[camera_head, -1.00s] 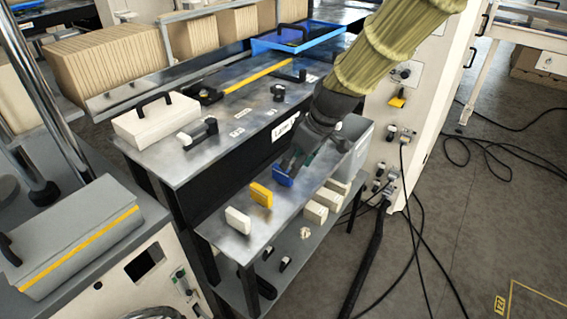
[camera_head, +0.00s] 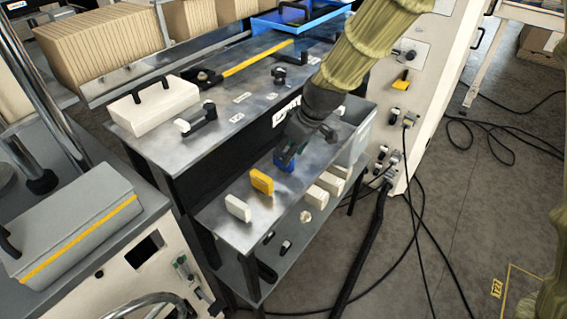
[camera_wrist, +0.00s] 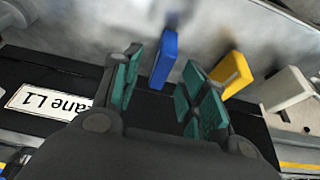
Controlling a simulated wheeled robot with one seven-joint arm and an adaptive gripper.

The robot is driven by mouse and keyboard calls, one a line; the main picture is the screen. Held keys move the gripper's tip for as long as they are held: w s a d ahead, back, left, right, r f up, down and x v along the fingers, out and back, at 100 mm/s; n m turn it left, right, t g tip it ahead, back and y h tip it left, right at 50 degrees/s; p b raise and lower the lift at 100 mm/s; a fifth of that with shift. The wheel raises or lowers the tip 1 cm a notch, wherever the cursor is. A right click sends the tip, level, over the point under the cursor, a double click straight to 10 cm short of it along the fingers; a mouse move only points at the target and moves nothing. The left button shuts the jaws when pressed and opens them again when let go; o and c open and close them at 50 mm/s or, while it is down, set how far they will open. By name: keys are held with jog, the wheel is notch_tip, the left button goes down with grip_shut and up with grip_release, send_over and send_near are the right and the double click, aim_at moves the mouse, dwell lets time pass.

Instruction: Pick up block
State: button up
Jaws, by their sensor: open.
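A blue block (camera_head: 284,163) stands on the lower metal shelf (camera_head: 238,185), partly hidden behind my gripper in the head view. In the wrist view the blue block (camera_wrist: 163,60) stands upright, just beyond and between my open green-padded fingers. My gripper (camera_head: 285,160) is open and empty; its fingers also show in the wrist view (camera_wrist: 163,88). A yellow block (camera_head: 262,181) and a white block (camera_head: 238,208) stand in a row to the left of the blue one; the yellow (camera_wrist: 232,75) and white (camera_wrist: 286,88) ones are right of it in the wrist view.
Several cream blocks (camera_head: 328,182) stand at the shelf's right edge, beside a grey bin (camera_head: 357,140). The upper tabletop (camera_head: 225,120) rises behind the shelf and holds a white case (camera_head: 152,105). A label (camera_wrist: 45,102) is on the dark face between the levels.

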aim_at(290, 168)
jog(key=shift+p+x, duration=0.55)
jog(key=shift+x, duration=1.75)
jog(key=shift+s+a, duration=0.1)
grip_shut()
